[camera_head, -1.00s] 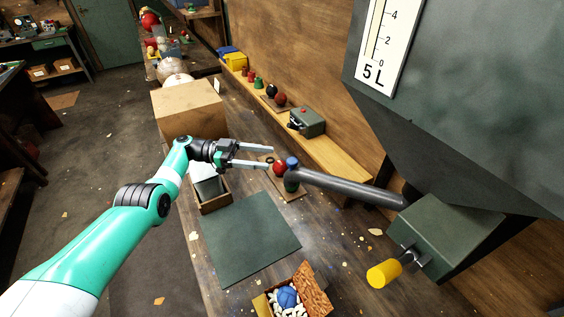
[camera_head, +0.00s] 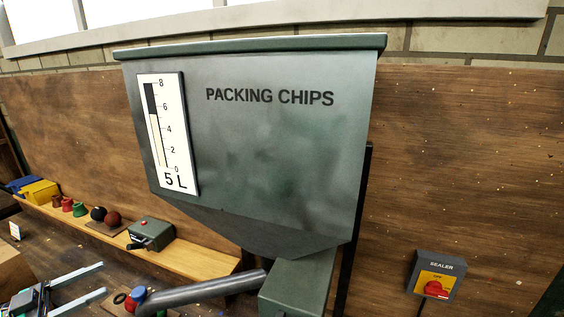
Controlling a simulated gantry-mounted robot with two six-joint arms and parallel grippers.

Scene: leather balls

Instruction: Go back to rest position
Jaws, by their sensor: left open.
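My left gripper (camera_head: 105,277) shows at the lower left edge. Its two long pale fingers are apart with nothing between them. Most of my left arm is cut off by the frame. My right gripper is not in view.
A big green hopper (camera_head: 270,150) marked PACKING CHIPS fills the middle, with a gauge (camera_head: 168,130). A sealer switch (camera_head: 436,277) is on the wooden wall. A wooden shelf (camera_head: 190,259) carries a green device (camera_head: 151,233), balls (camera_head: 113,218) and small coloured pieces.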

